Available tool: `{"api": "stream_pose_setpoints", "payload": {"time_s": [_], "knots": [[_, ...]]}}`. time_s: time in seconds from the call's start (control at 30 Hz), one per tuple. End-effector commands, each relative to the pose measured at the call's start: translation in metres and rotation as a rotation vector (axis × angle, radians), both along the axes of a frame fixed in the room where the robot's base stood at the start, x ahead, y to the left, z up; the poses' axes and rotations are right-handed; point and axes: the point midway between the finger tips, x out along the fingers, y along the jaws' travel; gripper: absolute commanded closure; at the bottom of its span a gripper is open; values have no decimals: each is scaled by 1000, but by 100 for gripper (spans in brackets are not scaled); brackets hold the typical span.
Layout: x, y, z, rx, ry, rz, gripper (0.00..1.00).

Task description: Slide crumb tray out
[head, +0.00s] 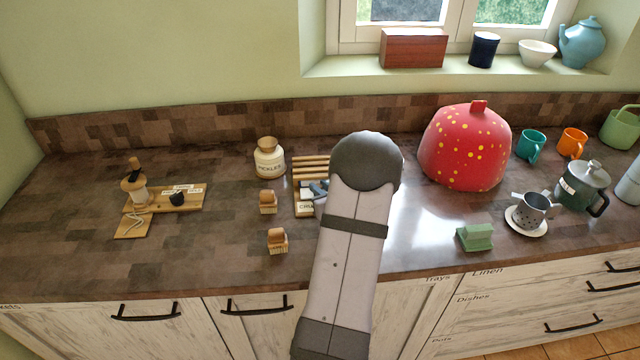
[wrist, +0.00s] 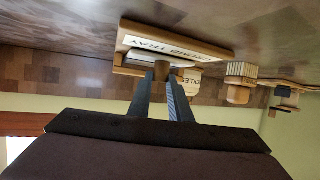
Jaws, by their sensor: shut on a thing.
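The crumb tray (wrist: 178,42) shows upside down in the wrist view as a wooden front with a "CRUMB TRAY" label. In the head view its labelled front (head: 305,212) lies at the near edge of a slatted wooden board (head: 310,162), partly hidden by my arm. My gripper (wrist: 161,80) is shut on a round brown wooden knob (wrist: 162,69) at the tray. In the head view only a bit of my gripper (head: 319,189) shows beside the arm. How far the tray sits in or out of the board is hidden.
Two small wooden brushes (head: 268,202) (head: 278,241) stand left of the tray, and a pickles jar (head: 269,160) behind them. A red spotted pot cover (head: 466,148) and a green block (head: 475,237) are to the right. The counter front edge is near.

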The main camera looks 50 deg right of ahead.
Motion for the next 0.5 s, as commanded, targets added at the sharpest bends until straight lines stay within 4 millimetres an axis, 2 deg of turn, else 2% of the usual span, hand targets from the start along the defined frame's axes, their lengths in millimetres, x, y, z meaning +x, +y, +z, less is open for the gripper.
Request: {"api": "stream_pose_setpoints", "payload": {"time_s": [0.3, 0.5], "knots": [[-47, 45, -1, 3, 3, -4, 100], [-56, 56, -1, 2, 2, -3, 100]]}}
